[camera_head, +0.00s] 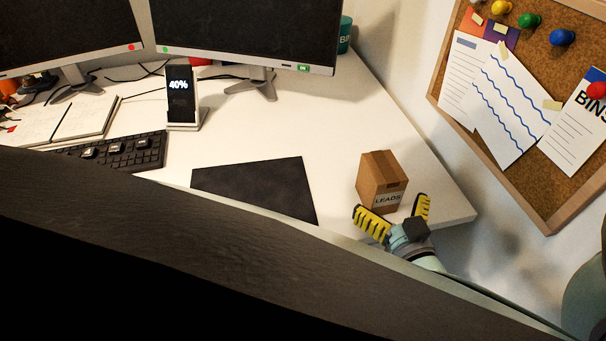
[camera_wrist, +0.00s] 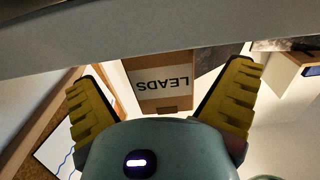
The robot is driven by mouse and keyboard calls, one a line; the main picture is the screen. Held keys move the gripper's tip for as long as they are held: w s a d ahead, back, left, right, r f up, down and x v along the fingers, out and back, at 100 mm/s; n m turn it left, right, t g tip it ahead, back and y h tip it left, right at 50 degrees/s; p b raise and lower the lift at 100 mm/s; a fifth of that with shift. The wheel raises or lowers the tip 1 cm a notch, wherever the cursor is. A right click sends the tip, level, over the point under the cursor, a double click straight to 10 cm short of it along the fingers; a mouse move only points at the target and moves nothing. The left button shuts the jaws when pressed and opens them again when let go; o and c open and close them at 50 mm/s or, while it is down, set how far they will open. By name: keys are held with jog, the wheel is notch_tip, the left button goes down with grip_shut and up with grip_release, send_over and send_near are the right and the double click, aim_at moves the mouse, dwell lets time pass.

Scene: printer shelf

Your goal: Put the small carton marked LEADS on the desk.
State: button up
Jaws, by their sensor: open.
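The small brown carton marked LEADS (camera_head: 381,177) stands upright on the white desk (camera_head: 300,130), near its right front corner. My gripper (camera_head: 396,210) is open and empty at the carton's near side, with its yellow fingers spread apart. In the wrist view the carton (camera_wrist: 163,88) shows between the two fingers, its LEADS label upside down. Both fingers look clear of the carton, though the exact gap is hard to tell.
A dark mat (camera_head: 256,188) lies left of the carton. A phone on a stand (camera_head: 181,100), a keyboard (camera_head: 120,150) and two monitors stand farther left and back. A corkboard (camera_head: 520,100) hangs on the wall at right. The desk behind the carton is clear.

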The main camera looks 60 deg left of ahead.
jog(key=v, duration=0.8)
jog(key=shift+d, duration=0.35)
jog(key=shift+s, duration=0.1)
